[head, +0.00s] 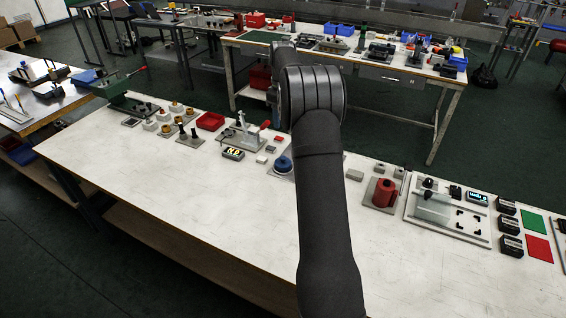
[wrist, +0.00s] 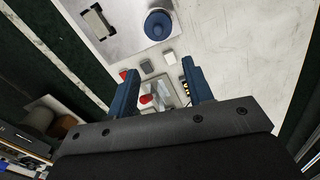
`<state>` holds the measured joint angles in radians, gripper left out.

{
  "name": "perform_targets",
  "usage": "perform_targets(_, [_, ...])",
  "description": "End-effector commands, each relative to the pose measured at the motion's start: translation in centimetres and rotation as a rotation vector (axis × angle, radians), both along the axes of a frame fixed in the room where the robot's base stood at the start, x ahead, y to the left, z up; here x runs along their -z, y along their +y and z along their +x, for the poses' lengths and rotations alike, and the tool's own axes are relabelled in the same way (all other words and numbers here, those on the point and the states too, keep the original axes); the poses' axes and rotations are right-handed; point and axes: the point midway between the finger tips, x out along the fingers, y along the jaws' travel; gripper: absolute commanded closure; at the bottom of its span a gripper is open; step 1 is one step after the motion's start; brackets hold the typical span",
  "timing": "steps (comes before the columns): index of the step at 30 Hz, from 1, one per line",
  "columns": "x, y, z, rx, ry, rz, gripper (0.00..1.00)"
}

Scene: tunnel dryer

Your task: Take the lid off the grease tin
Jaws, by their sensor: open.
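A round blue tin (wrist: 158,25) with a blue lid and a knob in its middle stands on a pale plate (wrist: 112,42) at the top of the wrist view. I take it to be the grease tin. In the head view the blue tin (head: 283,165) is beside my arm, which covers part of its plate. The lid looks seated on the tin. My gripper (wrist: 162,71) is open and empty, with its two blue fingers apart, above the bench and off to one side of the tin. The head view hides the gripper behind my arm.
Small blocks (wrist: 168,57) lie between the tin and a clamp fixture (head: 242,134) with a red handle tip. A red cylindrical part (head: 382,192) stands to the right. The front of the bench (head: 210,205) is clear.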

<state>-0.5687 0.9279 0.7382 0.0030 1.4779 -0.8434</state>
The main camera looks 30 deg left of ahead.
Motion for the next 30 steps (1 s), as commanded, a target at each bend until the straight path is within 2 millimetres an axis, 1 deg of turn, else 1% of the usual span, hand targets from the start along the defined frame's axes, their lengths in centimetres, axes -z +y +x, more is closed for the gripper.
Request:
perform_targets(9, [6.6,-0.1,0.0,0.0,0.006,-0.003,0.53])
perform_targets(12, [8.7,-0.1,0.0,0.0,0.004,-0.002,0.53])
perform_targets(15, [10.4,0.0,0.0,-0.001,0.003,-0.001,0.53])
perform_targets(18, [11.3,0.0,0.0,-0.001,0.002,-0.002,0.53])
perform_targets(25, [12.6,0.0,0.1,-0.001,0.002,-0.002,0.53])
perform_targets(29, [14.3,0.0,0.4,-0.001,0.003,-0.001,0.53])
perform_targets(30, [15.0,0.1,0.5,-0.001,0.003,-0.001,0.53])
